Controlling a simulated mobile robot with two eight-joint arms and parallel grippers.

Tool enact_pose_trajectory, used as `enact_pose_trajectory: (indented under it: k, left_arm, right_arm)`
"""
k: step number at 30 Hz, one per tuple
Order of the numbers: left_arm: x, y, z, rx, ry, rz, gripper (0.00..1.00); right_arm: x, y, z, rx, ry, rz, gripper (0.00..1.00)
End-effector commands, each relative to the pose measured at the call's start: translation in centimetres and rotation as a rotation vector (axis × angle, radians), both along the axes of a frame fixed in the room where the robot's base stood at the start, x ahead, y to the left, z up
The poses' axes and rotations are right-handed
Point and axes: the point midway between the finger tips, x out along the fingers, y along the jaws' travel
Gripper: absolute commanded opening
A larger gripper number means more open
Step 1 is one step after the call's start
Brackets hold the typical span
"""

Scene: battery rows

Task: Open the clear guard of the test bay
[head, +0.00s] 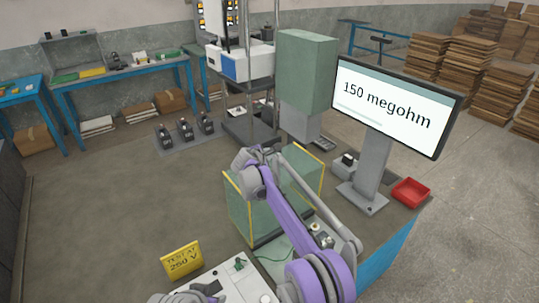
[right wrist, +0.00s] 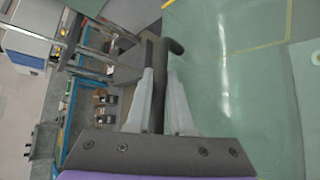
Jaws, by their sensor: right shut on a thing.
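The test bay's clear guard (head: 307,172) has greenish see-through panels with yellow edges and stands mid-table in the head view. In the right wrist view a large clear panel (right wrist: 205,40) with a yellow edge fills the right side. My right gripper (head: 262,152) is at the guard's upper back edge, and its arm crosses in front of the guard. In the right wrist view the fingers (right wrist: 160,80) are shut on a dark hooked handle (right wrist: 172,48) beside the panel. My arm hides part of the guard. My left gripper (head: 205,290) is partly visible at the bottom edge.
A monitor (head: 395,105) reading "150 megohm" stands right of the guard, with a red tray (head: 411,192) near it. A yellow "TEST AT 250 V" sign (head: 182,260) stands front left. Several dark devices (head: 185,129) sit on a mat at the back. The table's left is clear.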

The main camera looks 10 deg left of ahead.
Motion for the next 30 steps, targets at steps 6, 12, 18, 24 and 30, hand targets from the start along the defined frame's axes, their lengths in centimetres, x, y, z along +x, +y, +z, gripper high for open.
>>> enact_pose_trajectory:
  k: [6,12,18,24,30]
  left_arm:
    - [0.0,0.0,0.0,0.0,0.0,0.0,0.5]
    - [0.0,0.0,0.0,0.0,0.0,0.0,0.5]
    - [0.0,0.0,0.0,0.0,0.0,0.0,0.5]
    - [-0.3,0.0,-0.4,0.0,0.005,0.0,0.5]
    - [-1.0,0.0,-1.4,0.0,0.019,0.0,0.5]
  right_arm:
    - [-0.1,0.3,0.1,0.001,-0.001,0.006,0.0]
    - [-0.1,0.3,0.1,0.0,-0.001,0.005,0.45]
    - [-0.1,0.1,0.0,0.001,0.001,0.001,0.5]
    - [-0.8,0.2,0.2,0.0,0.003,0.002,0.5]
    - [-3.6,0.9,1.5,-0.001,0.003,0.004,0.5]
